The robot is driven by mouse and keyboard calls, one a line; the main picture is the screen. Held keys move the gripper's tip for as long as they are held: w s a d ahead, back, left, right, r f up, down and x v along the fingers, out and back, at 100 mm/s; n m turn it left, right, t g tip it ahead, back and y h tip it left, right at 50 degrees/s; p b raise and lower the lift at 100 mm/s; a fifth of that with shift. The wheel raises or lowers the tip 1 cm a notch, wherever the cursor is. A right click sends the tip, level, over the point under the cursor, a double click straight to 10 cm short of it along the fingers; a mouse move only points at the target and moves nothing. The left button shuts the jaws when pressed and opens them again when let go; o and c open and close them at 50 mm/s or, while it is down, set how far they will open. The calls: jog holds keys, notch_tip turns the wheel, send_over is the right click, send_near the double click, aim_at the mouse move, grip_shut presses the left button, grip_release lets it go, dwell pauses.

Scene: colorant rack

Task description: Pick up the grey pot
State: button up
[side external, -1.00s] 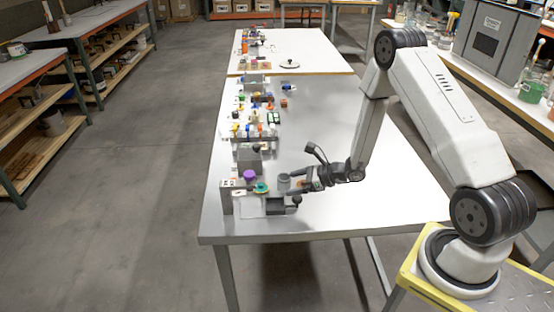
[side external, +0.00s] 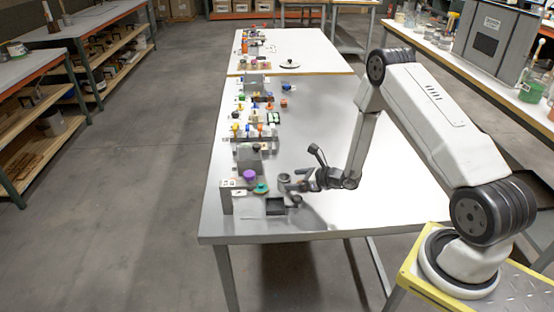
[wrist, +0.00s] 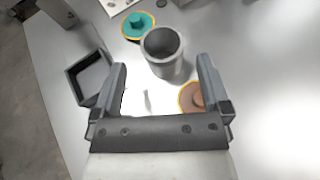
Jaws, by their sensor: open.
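The grey pot (wrist: 165,62) is an open-topped cylinder standing upright on the table in the wrist view. It lies just beyond my fingertips, roughly between their lines. In the side external view the grey pot (side external: 284,179) is small, at the near end of the table, just left of my gripper (side external: 294,187). My gripper (wrist: 160,78) is open and empty, with one finger on each side of the view.
A teal-topped disc (wrist: 138,24) sits behind the pot. A brown knobbed disc (wrist: 191,97) lies by the right finger. A dark square tray (wrist: 88,77) is left of the left finger. The table's right side is clear.

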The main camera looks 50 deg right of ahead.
aim_at(283, 178)
jog(key=shift+w, duration=0.1)
jog(key=shift+x, duration=2.55)
jog(key=shift+d, duration=0.15)
grip_shut()
jog(key=shift+r, duration=1.05)
jog(key=s+a+r, duration=0.3)
jog(key=s+r, duration=0.8)
jog(key=s, duration=0.2)
jog(key=shift+s, duration=0.4)
